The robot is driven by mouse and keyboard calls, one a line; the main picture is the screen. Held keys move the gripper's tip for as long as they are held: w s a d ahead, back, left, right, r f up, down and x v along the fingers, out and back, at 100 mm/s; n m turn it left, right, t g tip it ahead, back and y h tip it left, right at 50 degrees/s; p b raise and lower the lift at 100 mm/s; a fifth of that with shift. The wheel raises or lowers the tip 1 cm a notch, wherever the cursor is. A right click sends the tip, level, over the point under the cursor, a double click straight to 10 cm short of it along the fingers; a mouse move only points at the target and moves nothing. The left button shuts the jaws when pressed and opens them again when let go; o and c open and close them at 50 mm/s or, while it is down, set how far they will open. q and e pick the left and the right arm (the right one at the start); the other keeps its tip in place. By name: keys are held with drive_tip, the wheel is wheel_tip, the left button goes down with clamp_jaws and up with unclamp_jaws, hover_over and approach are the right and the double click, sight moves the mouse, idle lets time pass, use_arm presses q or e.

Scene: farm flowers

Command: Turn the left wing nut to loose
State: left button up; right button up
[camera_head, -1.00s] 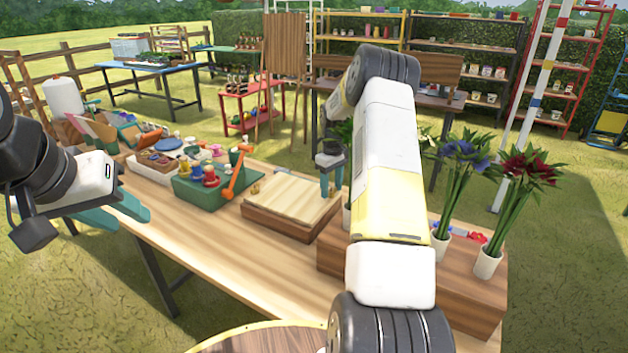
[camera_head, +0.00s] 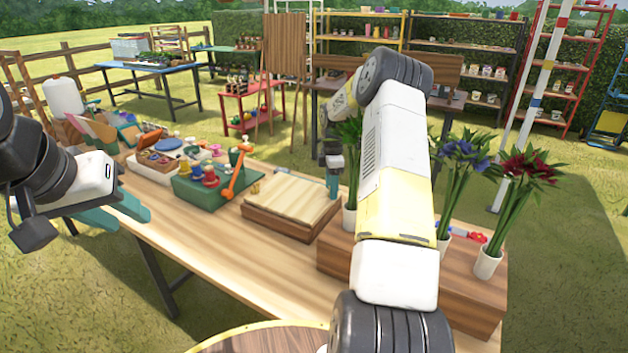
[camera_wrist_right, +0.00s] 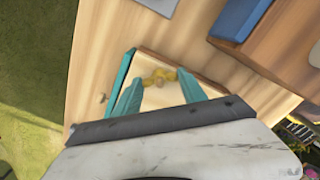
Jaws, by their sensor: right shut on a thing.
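A wooden press (camera_head: 290,205) with a pale top board lies on the workbench. A brass wing nut (camera_head: 255,189) stands at its left end in the head view. My right gripper (camera_head: 335,190) is low at the press's right end. In the right wrist view, another yellow wing nut (camera_wrist_right: 158,76) shows between the teal fingers of my right gripper (camera_wrist_right: 155,85), which is shut on it. The exact finger contact is hard to see. My left gripper (camera_head: 120,208) is open and empty over the bench's left front edge, away from the press.
A wooden stand (camera_head: 450,285) with potted flowers is to the right. The bench front (camera_head: 235,255) is clear.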

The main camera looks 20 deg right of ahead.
drive_tip(key=n, duration=0.5)
drive_tip(key=shift+w+n, duration=0.1)
drive_tip(key=shift+n, duration=2.4)
drive_tip(key=o, duration=1.4)
drive_tip(key=shift+c, duration=0.2)
wheel_tip(320, 180, up, 7)
drive_tip(key=shift+r, duration=0.4)
